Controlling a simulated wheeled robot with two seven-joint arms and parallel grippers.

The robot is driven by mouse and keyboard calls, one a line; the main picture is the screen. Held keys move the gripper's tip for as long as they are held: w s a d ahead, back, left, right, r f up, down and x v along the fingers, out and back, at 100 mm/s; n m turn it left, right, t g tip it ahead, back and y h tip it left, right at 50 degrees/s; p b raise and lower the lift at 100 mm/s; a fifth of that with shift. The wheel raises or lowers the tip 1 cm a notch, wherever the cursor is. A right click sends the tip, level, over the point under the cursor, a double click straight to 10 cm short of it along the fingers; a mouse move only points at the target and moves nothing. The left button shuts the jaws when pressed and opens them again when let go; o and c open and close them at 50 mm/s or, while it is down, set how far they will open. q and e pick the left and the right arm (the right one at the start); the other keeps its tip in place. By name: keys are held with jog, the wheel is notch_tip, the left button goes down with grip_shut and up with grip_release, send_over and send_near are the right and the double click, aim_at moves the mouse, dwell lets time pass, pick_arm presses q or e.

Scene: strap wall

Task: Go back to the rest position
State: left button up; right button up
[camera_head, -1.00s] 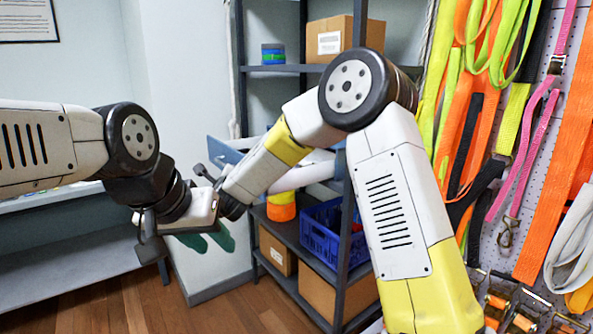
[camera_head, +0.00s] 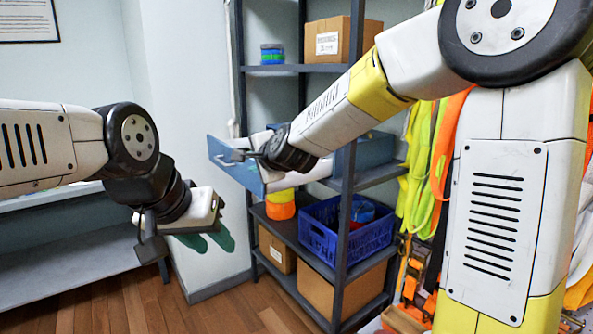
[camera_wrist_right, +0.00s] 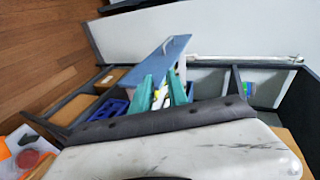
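My left gripper (camera_head: 207,240) is at the left of the head view. Its two teal fingers show apart below the white gripper body, with nothing seen between them. My right arm reaches from the upper right across the shelf, its dark wrist in front of a blue drawer-like bin (camera_head: 237,165). In the right wrist view, the teal fingers of my right gripper (camera_wrist_right: 162,88) stand apart. Something white and yellow shows between or beyond them, and it does not look gripped. The blue bin also shows past the fingers in that view (camera_wrist_right: 168,50).
A dark shelf rack (camera_head: 347,215) stands in the middle, with a cardboard box (camera_head: 325,42), a blue crate (camera_head: 318,238) and an orange container (camera_head: 280,207). Straps (camera_head: 420,165) hang at the right. A grey bench (camera_head: 70,265) is at the left. Wooden floor is open in front.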

jog(key=s+d+f+n+g+h, duration=0.2)
jog(key=s+d+n, duration=0.3)
jog(key=s+d, duration=0.7)
jog(key=s+d+f+n+g+h, duration=0.2)
jog(key=s+d+n, duration=0.4)
jog(key=s+d, duration=0.7)
jog(key=s+g, duration=0.1)
jog(key=s, duration=0.2)
jog(key=shift+s+d+f+n+g, duration=0.2)
jog(key=shift+s+n+g, duration=0.1)
jog(key=shift+s+g, duration=0.1)
